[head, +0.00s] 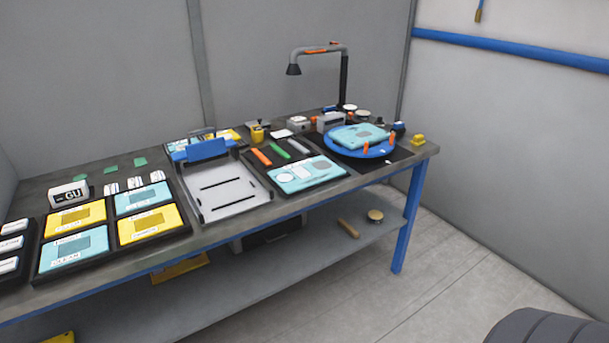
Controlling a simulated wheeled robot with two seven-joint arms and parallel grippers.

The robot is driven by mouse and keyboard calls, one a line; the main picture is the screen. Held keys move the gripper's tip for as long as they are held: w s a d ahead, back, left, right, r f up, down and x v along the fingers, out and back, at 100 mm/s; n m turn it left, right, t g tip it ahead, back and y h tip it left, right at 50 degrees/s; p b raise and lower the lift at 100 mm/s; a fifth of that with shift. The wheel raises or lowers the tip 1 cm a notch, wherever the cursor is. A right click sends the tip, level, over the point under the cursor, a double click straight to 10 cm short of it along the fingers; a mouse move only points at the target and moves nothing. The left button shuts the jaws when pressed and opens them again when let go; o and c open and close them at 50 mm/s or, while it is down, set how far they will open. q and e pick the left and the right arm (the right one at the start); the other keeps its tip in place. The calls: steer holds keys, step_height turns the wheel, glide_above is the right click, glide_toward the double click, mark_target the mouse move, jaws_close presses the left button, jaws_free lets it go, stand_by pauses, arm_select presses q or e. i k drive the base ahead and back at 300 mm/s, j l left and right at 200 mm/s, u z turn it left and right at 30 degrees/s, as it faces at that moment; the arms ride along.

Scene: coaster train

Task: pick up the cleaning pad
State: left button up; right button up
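I cannot tell for sure which thing is the cleaning pad. A small yellow block (418,141) sits at the right end of the workbench (240,218), near the corner. A small round tan-topped thing (375,215) rests on the lower shelf, and small green flat pieces (110,168) lie at the back left of the bench. Any of these could be it, but they are too small to tell. Neither of my grippers is in view.
A blue turntable (345,150) with a light-blue plate (358,135) stands near the right end, below a lamp (294,69). A grey fixture with a blue bar (201,149) is mid-bench. Trays of yellow and light-blue panels (150,224) fill the left.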

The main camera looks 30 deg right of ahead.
mark_target(417, 140)
steer(key=z, duration=1.75)
